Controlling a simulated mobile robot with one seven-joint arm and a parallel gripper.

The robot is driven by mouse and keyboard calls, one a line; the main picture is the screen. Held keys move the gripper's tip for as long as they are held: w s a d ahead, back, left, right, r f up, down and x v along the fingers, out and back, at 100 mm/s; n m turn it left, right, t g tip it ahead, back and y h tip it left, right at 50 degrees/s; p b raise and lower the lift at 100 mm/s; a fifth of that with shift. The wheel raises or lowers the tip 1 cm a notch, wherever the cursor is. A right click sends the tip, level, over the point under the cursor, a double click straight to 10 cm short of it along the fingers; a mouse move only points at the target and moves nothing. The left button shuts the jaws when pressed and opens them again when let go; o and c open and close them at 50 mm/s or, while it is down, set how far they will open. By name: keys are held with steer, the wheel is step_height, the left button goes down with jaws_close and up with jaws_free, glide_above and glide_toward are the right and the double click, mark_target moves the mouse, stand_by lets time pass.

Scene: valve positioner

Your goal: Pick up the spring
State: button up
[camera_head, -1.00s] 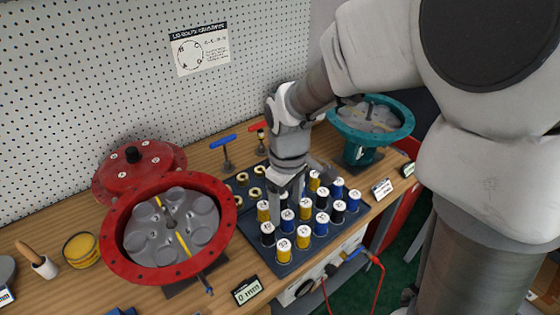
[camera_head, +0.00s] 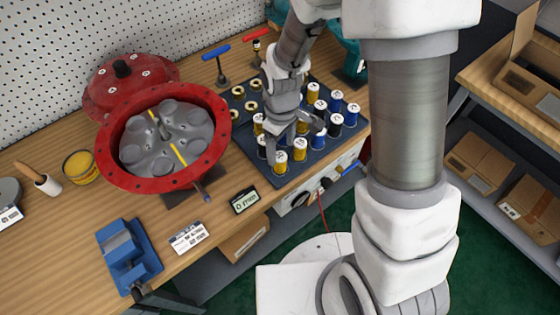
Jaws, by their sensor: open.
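Several springs with white numbered tops, in yellow, blue and black, stand upright in rows on a dark tray (camera_head: 283,177). I cannot tell whether a spring stands between the fingers.
A red round housing (camera_head: 215,165) with a grey inside stands left of the tray, its red lid (camera_head: 125,85) behind. A blue vise (camera_head: 128,258) and a gauge (camera_head: 244,201) are at the front. T-handled tools (camera_head: 217,55) stand behind the tray. A shelf with cardboard boxes (camera_head: 475,160) is at right.

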mark_target(281, 157)
steer(key=shift+s+a+f, duration=0.1)
steer(key=shift+s+f, duration=0.05)
steer(key=shift+f, duration=2.45)
jaws_close()
